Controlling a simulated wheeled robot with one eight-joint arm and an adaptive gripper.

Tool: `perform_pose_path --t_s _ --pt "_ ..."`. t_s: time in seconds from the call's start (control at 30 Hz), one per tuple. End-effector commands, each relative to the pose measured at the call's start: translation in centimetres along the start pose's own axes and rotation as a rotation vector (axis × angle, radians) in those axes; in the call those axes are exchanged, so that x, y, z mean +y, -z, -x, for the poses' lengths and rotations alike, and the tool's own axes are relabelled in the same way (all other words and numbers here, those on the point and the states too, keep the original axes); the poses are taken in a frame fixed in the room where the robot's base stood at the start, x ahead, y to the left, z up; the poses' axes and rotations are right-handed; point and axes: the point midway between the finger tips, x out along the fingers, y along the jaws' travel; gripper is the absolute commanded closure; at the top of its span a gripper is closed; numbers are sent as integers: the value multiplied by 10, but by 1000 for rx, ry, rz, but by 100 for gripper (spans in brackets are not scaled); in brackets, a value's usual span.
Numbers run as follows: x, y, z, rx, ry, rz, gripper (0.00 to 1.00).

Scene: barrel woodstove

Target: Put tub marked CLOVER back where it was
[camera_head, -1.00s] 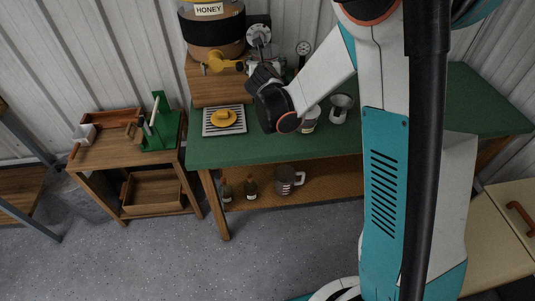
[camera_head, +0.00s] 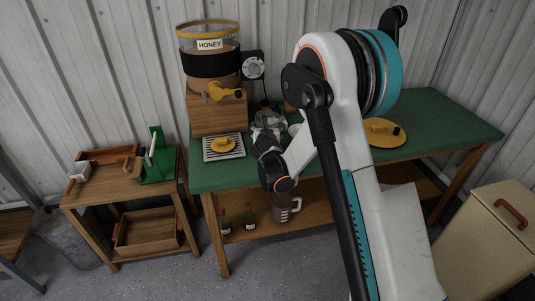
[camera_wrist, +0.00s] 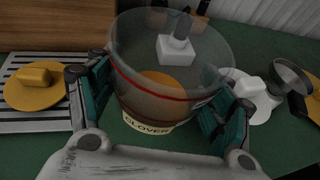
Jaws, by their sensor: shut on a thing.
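The tub marked CLOVER (camera_wrist: 150,112) is clear, with a red line round it, amber contents low inside and a cream label facing my wrist. My gripper (camera_wrist: 155,95) is shut on it, one teal-sided finger at each side. The tub looks upright; I cannot tell whether its base touches the green bench (camera_head: 225,178). In the head view my gripper (camera_head: 268,135) is over the bench, right of the slatted tray (camera_head: 208,155), and my arm partly hides the tub.
A yellow lid (camera_head: 223,144) lies on the slatted tray; another yellow lid (camera_head: 383,127) lies on the bench at right. The HONEY tank (camera_head: 210,65) with its yellow tap (camera_head: 225,92) stands on a wooden box (camera_head: 217,115). A jug (camera_head: 284,208) stands on the lower shelf.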

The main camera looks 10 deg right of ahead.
Motion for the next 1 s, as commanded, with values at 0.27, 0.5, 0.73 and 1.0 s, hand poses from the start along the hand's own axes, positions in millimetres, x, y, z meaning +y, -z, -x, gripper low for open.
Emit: perform_pose_path --t_s 0.27,0.5,0.73,1.0 --pt "0 42 -15 0 0 0 59" --pt "0 59 -21 0 0 0 59" --pt "0 85 -31 0 0 0 59" --pt "0 84 -31 0 0 0 59"
